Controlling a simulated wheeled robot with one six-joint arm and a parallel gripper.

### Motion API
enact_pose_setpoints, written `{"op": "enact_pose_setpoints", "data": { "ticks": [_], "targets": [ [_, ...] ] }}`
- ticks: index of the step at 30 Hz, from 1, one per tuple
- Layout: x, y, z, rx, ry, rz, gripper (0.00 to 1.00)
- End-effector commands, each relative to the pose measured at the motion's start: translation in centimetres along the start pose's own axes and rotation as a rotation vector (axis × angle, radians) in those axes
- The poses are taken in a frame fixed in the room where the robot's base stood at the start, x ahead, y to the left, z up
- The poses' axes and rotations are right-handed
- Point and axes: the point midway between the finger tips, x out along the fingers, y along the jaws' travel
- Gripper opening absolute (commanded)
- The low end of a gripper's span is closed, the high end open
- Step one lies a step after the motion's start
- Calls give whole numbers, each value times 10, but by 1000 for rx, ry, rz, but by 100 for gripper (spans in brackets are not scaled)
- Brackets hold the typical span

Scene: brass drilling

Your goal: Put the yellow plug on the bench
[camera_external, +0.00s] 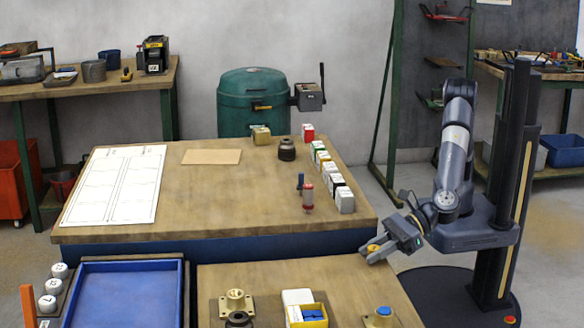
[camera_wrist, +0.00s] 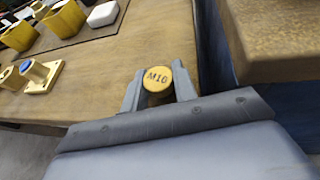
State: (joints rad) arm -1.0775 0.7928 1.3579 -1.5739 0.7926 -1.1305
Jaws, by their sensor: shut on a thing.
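The yellow plug (camera_wrist: 157,79) is round and marked "M10" on its top. My gripper (camera_wrist: 160,92) is shut on it, with one grey finger on each side, in the wrist view. In the external view my gripper (camera_external: 374,252) holds the yellow plug (camera_external: 373,247) at the right edge of the near wooden bench (camera_external: 340,270). I cannot tell whether the plug touches the wood. The larger bench (camera_external: 230,190) with a brown wooden top stands behind.
A brass fitting with a blue plug (camera_external: 382,315) stands on the near bench, beside a yellow bin (camera_external: 307,318). Another brass fitting (camera_external: 236,302) and a blue tray (camera_external: 130,295) are further left. Small boxes line the larger bench's right side; its middle is mostly clear.

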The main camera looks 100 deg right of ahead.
Motion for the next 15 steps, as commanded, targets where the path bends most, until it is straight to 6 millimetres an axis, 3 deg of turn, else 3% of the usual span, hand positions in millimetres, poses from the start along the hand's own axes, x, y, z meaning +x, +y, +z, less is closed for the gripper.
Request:
{"op": "enact_pose_setpoints", "data": {
  "ticks": [11, 12, 15],
  "targets": [
    [2, 0, -4, 1, 0, 0, 2],
    [2, 0, -4, 1, 0, 0, 28],
    [1, 0, -3, 1, 0, 0, 37]
  ]
}}
